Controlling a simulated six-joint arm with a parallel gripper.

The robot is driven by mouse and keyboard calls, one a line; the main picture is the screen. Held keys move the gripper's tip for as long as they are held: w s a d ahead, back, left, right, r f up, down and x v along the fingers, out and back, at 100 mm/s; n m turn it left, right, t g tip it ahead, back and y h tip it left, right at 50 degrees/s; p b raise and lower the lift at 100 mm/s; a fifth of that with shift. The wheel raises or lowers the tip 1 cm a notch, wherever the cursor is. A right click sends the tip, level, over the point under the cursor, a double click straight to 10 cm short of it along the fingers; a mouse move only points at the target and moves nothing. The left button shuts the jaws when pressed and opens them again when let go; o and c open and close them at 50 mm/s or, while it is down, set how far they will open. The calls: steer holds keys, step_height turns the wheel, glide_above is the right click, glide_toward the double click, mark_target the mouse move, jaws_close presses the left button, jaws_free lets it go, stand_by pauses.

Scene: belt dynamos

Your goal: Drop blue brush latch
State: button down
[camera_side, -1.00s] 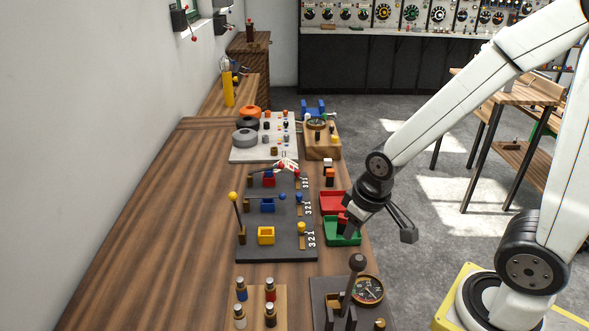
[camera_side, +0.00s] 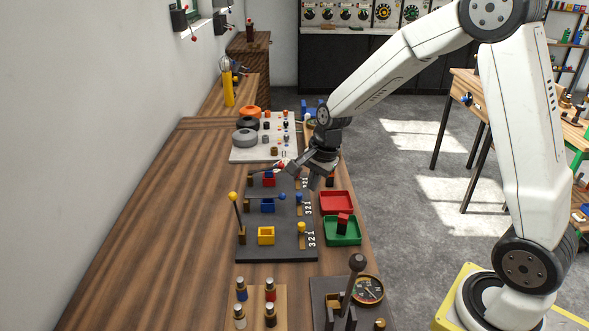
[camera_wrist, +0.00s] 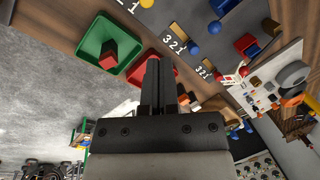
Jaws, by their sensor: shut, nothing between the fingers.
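The blue brush latch is a lever with a blue ball (camera_side: 283,197) on the dark panel (camera_side: 280,245). Its rod lies about level, reaching right from a brass bracket, behind a blue box (camera_side: 267,205). A blue ball, probably the same one, shows in the wrist view (camera_wrist: 215,28). A second blue knob (camera_side: 298,197) sits by the middle 321 scale.
A yellow-ball lever (camera_side: 233,197) stands upright in the near row. A green tray (camera_side: 342,240) holds a red block (camera_side: 343,222), beside the red tray (camera_side: 337,202). A gauge with a tall lever (camera_side: 356,262) stands nearer. The table left of the panel is clear.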

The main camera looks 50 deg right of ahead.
steer(key=w+d+m, duration=0.4)
steer(key=w+m, duration=0.3)
steer(key=m, duration=0.2)
steer(key=shift+w+f+y, duration=0.15)
steer(key=shift+f+y, duration=0.1)
steer(key=shift+y, duration=0.15)
steer(key=shift+d+f, duration=0.1)
steer(key=shift+x, duration=4.9)
steer(key=shift+w, duration=0.1)
steer(key=shift+w+r, duration=0.1)
steer(key=shift+r, duration=1)
steer(key=shift+r, duration=0.25)
steer(key=shift+r, duration=0.5)
